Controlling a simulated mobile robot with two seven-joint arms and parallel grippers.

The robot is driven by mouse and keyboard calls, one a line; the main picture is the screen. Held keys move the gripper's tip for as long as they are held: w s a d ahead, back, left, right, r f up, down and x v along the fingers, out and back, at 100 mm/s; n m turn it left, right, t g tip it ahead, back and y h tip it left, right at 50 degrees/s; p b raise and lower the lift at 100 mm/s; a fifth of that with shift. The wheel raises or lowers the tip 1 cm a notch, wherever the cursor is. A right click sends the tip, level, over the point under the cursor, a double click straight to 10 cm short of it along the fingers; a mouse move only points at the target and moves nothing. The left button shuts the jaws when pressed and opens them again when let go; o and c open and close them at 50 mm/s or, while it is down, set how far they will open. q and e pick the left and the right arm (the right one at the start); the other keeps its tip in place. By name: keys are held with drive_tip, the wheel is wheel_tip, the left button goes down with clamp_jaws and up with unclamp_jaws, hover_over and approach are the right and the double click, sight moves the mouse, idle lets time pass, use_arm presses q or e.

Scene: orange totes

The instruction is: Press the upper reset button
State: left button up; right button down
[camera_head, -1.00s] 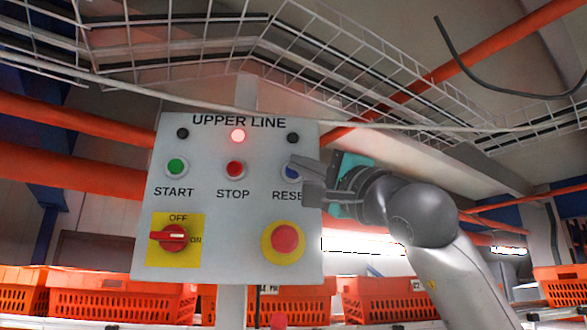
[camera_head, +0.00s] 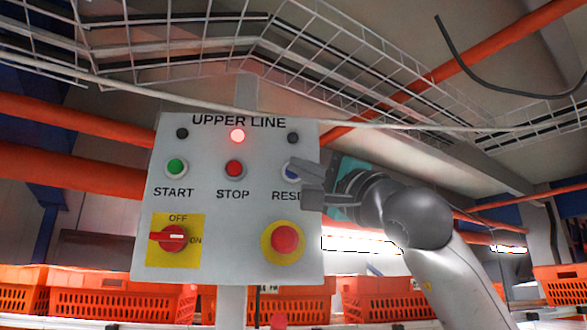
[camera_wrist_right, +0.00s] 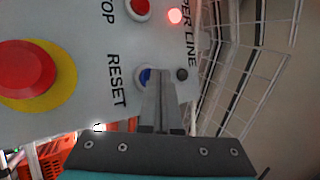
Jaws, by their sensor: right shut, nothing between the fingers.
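The grey UPPER LINE panel (camera_head: 215,262) faces me in the head view. Its blue reset button (camera_head: 290,172) is at the right of the button row, partly covered by my right gripper (camera_head: 297,182). In the right wrist view the blue button (camera_wrist_right: 145,77) shows just left of the shut fingertips (camera_wrist_right: 161,74). The right fingers are together and empty, with their tips at or very near the button; I cannot tell whether they touch it. The middle lamp (camera_head: 237,135) glows red. My left gripper is out of view.
The green start button (camera_head: 175,167), red stop button (camera_head: 234,169), red rotary switch (camera_head: 173,237) and red emergency button (camera_head: 285,239) share the panel. Orange totes (camera_head: 110,300) stand behind and below. Wire cable trays (camera_head: 330,50) and orange pipes (camera_head: 80,170) run around it.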

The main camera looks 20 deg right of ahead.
drive_tip(key=shift+w, duration=0.25)
idle(0.4)
drive_tip(key=shift+s+a+b, duration=0.1)
drive_tip(key=shift+s+b, duration=0.4)
drive_tip(key=shift+s, duration=0.35)
drive_tip(key=shift+s+a+b, duration=0.25)
drive_tip(key=shift+s+b, duration=0.35)
drive_tip(key=shift+s, duration=0.65)
drive_tip(key=shift+s+a+b, duration=0.2)
drive_tip(key=shift+s+b, duration=0.35)
drive_tip(key=shift+s, duration=0.7)
drive_tip(key=shift+w, duration=0.1)
